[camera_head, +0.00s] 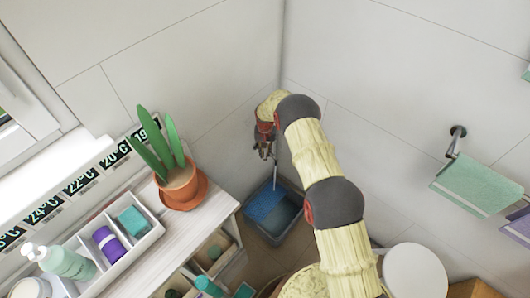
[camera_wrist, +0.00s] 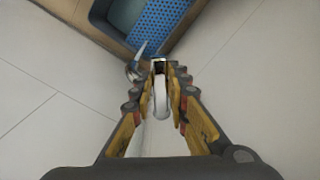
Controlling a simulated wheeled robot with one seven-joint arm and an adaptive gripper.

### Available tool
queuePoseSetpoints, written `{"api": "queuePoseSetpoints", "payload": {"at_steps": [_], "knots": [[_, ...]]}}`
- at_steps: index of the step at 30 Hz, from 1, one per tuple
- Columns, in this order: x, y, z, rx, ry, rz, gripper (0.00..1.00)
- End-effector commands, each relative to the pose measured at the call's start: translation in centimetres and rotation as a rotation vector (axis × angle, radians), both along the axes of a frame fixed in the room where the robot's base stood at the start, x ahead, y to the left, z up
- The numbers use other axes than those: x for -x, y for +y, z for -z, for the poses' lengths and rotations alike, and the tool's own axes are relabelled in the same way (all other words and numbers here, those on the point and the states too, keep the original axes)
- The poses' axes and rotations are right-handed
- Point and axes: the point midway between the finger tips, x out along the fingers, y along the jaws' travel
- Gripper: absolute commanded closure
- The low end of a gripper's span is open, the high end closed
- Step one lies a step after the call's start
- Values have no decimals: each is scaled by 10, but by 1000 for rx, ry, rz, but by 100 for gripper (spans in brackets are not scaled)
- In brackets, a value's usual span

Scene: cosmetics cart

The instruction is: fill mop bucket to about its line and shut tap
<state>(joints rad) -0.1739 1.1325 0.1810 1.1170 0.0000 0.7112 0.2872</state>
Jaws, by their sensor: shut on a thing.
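The mop bucket (camera_head: 289,228) stands on the floor in the corner, a dark grey tub with a blue perforated part (camera_head: 265,203) over one side. Its blue perforated part and rim also show at the top of the wrist view (camera_wrist: 160,18). My gripper (camera_head: 265,150) is above the bucket near the corner walls. In the wrist view my gripper (camera_wrist: 160,75) is shut on a pale lever-like piece (camera_wrist: 160,98), seemingly the tap's handle. A thin metal spout (camera_wrist: 138,58) juts beside the fingertips toward the bucket. The fill line and water level cannot be made out.
A wooden shelf unit (camera_head: 190,238) stands left of the bucket, with a potted plant (camera_head: 178,182) and a white organizer (camera_head: 140,240) on top. Towels (camera_head: 478,183) hang on the right wall. A round white lid-like thing (camera_head: 415,272) is at lower right.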

Motion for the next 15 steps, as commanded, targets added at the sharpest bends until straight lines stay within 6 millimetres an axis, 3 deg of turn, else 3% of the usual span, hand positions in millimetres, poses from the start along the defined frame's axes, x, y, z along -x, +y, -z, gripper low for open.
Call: {"api": "queuePoseSetpoints", "payload": {"at_steps": [2,3,12,15], "knots": [[0,0,0,0,1,0,100],[0,0,0,0,1,0,82],[0,0,0,0,0,1,65],[0,0,0,0,0,1,65]]}}
